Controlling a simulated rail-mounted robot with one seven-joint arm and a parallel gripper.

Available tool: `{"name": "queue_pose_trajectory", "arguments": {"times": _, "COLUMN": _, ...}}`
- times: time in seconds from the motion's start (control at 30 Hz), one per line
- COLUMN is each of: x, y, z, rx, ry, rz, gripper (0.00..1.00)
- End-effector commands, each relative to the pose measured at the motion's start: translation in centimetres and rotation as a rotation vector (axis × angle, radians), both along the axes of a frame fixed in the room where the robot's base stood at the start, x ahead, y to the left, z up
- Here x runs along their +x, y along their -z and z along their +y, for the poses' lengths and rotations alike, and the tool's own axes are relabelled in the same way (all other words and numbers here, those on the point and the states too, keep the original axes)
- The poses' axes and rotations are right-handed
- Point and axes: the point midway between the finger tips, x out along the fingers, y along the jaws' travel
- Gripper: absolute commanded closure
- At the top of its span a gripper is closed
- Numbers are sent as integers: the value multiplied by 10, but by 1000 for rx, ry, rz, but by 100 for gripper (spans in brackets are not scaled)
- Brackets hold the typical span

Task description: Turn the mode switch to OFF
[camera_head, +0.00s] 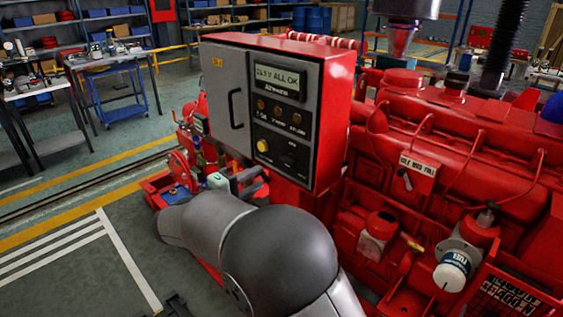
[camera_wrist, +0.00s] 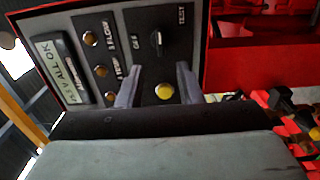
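The mode switch (camera_wrist: 157,39) is a small dark knob on a black plate of the control panel (camera_head: 322,70). In the wrist view its labels are small; one reads TEST, and one to its left looks like OFF. A light mark on the knob runs roughly up and down in the picture. My gripper (camera_wrist: 158,67) is open and empty, its two fingers apart in front of the panel, just below the switch. A round yellow button (camera_wrist: 164,91) shows between the fingers; it also shows in the head view (camera_head: 262,146). My fingertips are not clear in the head view.
A lit display (camera_head: 277,76) and several amber lamps (camera_head: 277,110) sit above the yellow button. A grey door with a handle (camera_head: 236,108) is left of them. The red engine (camera_head: 440,140), with a fuel filter (camera_head: 452,272) and a lever switch (camera_head: 406,180), stands to the right.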

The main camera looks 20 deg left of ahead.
Motion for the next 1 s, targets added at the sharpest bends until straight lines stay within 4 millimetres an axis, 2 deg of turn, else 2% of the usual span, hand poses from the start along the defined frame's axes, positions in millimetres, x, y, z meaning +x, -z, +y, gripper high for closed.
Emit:
{"name": "queue_pose_trajectory", "arguments": {"times": 0.03, "x": 11, "y": -2, "z": -7, "rx": -1, "ry": 4, "rz": 0, "gripper": 67}}
{"name": "queue_pose_trajectory", "arguments": {"times": 0.2, "x": 44, "y": -2, "z": -23, "rx": -1, "ry": 3, "rz": 0, "gripper": 67}}
{"name": "queue_pose_trajectory", "arguments": {"times": 0.4, "x": 72, "y": -1, "z": -37, "rx": -2, "ry": 2, "rz": 1, "gripper": 67}}
{"name": "queue_pose_trajectory", "arguments": {"times": 0.6, "x": 84, "y": 0, "z": -43, "rx": 0, "ry": 0, "rz": 1, "gripper": 67}}
{"name": "queue_pose_trajectory", "arguments": {"times": 0.87, "x": 85, "y": 0, "z": -43, "rx": 0, "ry": 0, "rz": 1, "gripper": 67}}
{"name": "queue_pose_trajectory", "arguments": {"times": 0.9, "x": 85, "y": 0, "z": -43, "rx": 0, "ry": 0, "rz": 1, "gripper": 73}}
{"name": "queue_pose_trajectory", "arguments": {"times": 1.0, "x": 85, "y": 0, "z": -43, "rx": 0, "ry": 0, "rz": 1, "gripper": 100}}
